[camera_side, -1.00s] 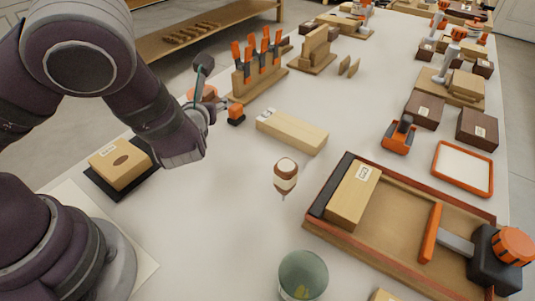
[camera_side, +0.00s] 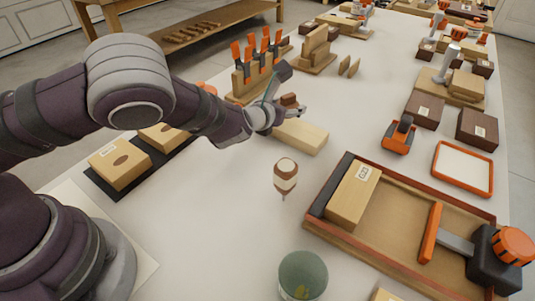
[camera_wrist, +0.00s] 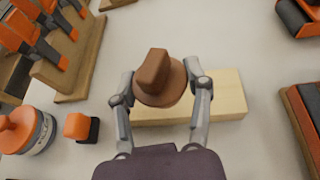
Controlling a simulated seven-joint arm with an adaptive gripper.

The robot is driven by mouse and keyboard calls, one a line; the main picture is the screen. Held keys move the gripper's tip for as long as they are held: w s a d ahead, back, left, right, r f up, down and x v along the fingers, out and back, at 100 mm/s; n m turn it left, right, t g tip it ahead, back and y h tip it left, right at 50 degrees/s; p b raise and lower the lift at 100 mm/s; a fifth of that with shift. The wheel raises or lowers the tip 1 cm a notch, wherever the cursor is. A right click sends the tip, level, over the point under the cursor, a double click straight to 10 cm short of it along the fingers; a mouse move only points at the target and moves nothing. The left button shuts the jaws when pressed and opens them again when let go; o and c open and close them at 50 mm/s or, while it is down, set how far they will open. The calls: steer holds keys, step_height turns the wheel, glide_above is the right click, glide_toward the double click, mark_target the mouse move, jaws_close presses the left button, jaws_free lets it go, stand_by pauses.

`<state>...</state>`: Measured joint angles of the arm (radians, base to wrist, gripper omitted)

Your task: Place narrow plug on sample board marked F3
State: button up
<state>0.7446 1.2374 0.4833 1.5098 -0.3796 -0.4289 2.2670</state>
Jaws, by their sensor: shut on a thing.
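My gripper (camera_wrist: 160,84) is shut on a brown plug (camera_wrist: 153,70) with a round base and a narrow raised grip. In the side view the plug (camera_side: 290,99) is at my gripper (camera_side: 285,108), over the far part of a pale wooden block (camera_side: 305,138). This block (camera_wrist: 230,95) also shows beneath the plug in the wrist view; the plug hides part of its top. Two pale boards with dark oval marks, a nearer one (camera_side: 117,168) and a farther one (camera_side: 163,134), lie on a dark mat (camera_side: 100,187) at the left. I cannot read which is F3.
A wooden tray (camera_side: 400,245) at the right holds a labelled block (camera_side: 354,195) and an orange-and-black clamp. A rack of orange-handled tools (camera_side: 257,75) stands behind my gripper.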

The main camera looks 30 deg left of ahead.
mark_target(291, 125)
steer(key=shift+w+d+f, duration=0.1)
steer(key=shift+w+f, duration=0.05)
steer(key=shift+w, duration=0.25)
steer(key=shift+w+d+f, duration=0.1)
steer(key=shift+w, duration=0.3)
steer(key=shift+f, duration=1.6)
steer(key=o, duration=0.9)
steer(key=shift+f, duration=0.1)
